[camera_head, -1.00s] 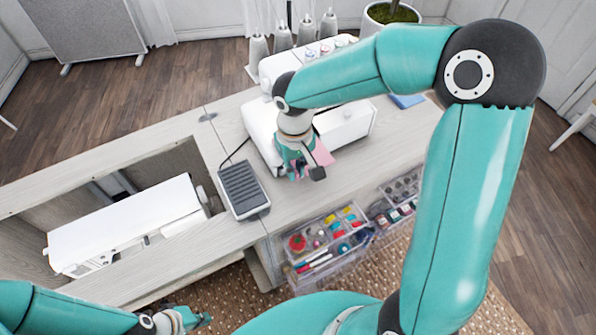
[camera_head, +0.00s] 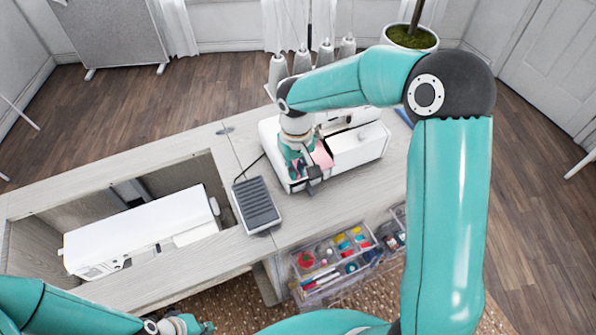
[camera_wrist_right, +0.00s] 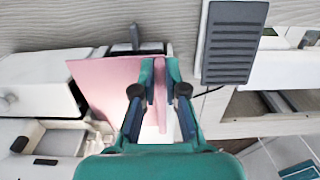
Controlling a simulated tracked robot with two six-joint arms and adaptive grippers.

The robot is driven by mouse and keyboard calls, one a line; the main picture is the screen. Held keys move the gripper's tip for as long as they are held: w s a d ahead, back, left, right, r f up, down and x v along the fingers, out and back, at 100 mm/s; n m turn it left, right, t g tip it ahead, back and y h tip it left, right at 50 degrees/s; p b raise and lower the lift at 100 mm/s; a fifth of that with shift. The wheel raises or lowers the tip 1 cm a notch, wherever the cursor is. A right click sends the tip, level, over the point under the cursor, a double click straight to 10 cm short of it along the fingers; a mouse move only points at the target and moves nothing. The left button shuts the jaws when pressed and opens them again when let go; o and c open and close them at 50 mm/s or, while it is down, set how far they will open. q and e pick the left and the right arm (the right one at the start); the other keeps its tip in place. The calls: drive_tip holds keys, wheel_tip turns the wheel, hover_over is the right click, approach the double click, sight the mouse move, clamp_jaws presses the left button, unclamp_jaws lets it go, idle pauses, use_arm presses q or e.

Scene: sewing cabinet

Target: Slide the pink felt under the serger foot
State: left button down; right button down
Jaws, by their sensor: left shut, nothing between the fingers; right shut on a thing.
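The pink felt (camera_head: 322,157) is a flat sheet at the left end of the white serger (camera_head: 358,147). My right gripper (camera_head: 301,170) is shut on the felt. In the right wrist view, a fold of felt stands between the fingertips (camera_wrist_right: 160,76), and the sheet (camera_wrist_right: 102,84) spreads left beside the white serger body (camera_wrist_right: 35,82). A dark piece (camera_wrist_right: 124,48) shows at the felt's edge; I cannot tell what it belongs to. The serger foot is not clearly visible, so whether felt lies under it cannot be told. My left gripper (camera_head: 190,325) is shut and empty at the bottom left.
A grey foot pedal (camera_head: 257,204) lies on the cabinet top left of the serger. A white sewing machine (camera_head: 140,232) sits in the recess further left. Clear drawers of sewing supplies (camera_head: 335,262) are below the front edge. Thread cones (camera_head: 302,62) stand behind the serger.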

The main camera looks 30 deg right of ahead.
drive_tip(key=shift+w, duration=0.15)
drive_tip(key=shift+d+f, duration=0.2)
idle(0.6)
drive_tip(key=c, duration=1.1)
unclamp_jaws()
drive_tip(key=shift+c, duration=0.2)
wheel_tip(320, 180, up, 18)
drive_tip(key=p, duration=0.5)
